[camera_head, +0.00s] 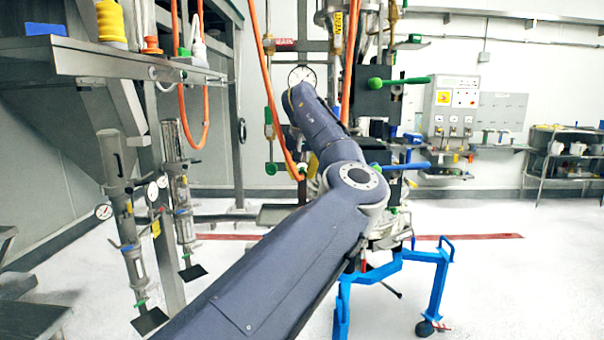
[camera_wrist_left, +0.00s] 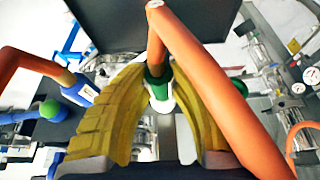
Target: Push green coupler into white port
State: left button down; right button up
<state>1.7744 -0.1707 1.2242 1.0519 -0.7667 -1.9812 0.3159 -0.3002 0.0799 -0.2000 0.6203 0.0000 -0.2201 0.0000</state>
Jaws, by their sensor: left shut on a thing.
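In the left wrist view, the two ribbed yellow fingers of my left gripper (camera_wrist_left: 165,88) are shut around the green coupler (camera_wrist_left: 157,86). An orange hose (camera_wrist_left: 155,55) runs from the coupler. A white round fitting, apparently the white port (camera_wrist_left: 161,105), shows right at the coupler's lower end. The coupler looks lined up with it, but I cannot tell how far it is seated. In the head view my left arm reaches up the middle and hides much of the equipment; the coupler cannot be made out there. My right gripper is not in view.
A second orange hose (camera_wrist_left: 30,62) ends in a blue-and-white fitting (camera_wrist_left: 84,92) at the left of the wrist view. In the head view, a blue stand (camera_head: 440,280) is at lower right, a metal shelf (camera_head: 120,66) at upper left. The floor at right is clear.

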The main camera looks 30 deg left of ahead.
pick_arm(q)
jog(key=shift+w+a, duration=0.1)
dwell(0.4)
jog(key=c, duration=1.1)
grip_release()
jog(key=shift+r, duration=0.1)
